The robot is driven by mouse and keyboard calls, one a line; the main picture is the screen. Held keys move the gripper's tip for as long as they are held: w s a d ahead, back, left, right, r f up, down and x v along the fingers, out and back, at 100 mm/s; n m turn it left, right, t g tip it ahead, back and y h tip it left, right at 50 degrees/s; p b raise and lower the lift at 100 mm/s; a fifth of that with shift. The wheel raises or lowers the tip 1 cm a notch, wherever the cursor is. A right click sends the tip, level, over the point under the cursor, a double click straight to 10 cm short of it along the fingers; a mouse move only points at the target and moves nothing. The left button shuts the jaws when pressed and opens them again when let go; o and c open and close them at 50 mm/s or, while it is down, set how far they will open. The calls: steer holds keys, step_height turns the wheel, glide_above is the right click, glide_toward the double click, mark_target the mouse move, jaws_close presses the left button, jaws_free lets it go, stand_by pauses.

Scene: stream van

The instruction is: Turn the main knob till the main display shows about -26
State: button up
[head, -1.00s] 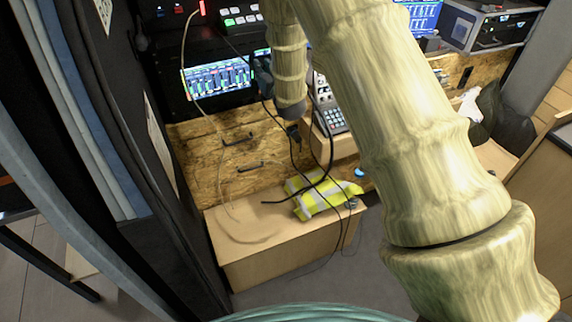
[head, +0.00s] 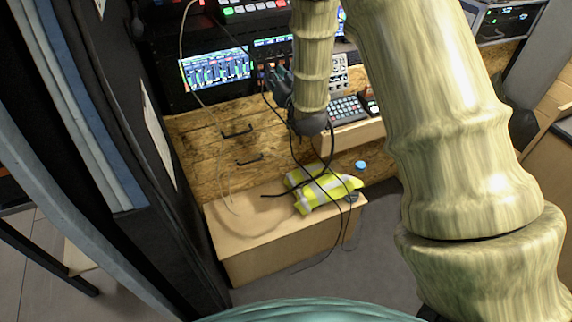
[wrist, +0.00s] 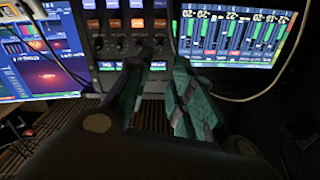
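My gripper (wrist: 160,66) shows in the wrist view with its two fingers apart and a gap between them. Its fingertips are in front of a dark panel with a row of small knobs (wrist: 120,44) under lit square buttons. I cannot tell which knob is the main one, or whether a finger touches it. A bright display (wrist: 235,34) with green level bars is to the right of the fingers; its figures are too small to read surely. In the head view the same display (head: 214,68) is left of my gripper (head: 272,84), which partly hides the panel.
A second screen (wrist: 40,50) is left in the wrist view. A cable (head: 183,35) loops by the display. A keypad (head: 345,109) stands right of my wrist. A wooden box (head: 250,255) with a yellow vest (head: 320,190) and loose cables is below.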

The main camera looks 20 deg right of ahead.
steer(key=s+f+g+b, duration=0.2)
steer(key=s+f, duration=0.1)
steer(key=f, duration=0.5)
steer(key=s+f+g+b, duration=0.1)
steer(key=s+f, duration=0.3)
steer(key=f, duration=0.5)
steer(key=s+f+g+b, duration=0.2)
steer(key=s+f+b, duration=0.1)
steer(key=f, duration=0.6)
steer(key=shift+s+a+f+g+h, duration=0.2)
steer(key=shift+s+a+g+h, duration=0.1)
steer(key=shift+a+h, duration=0.1)
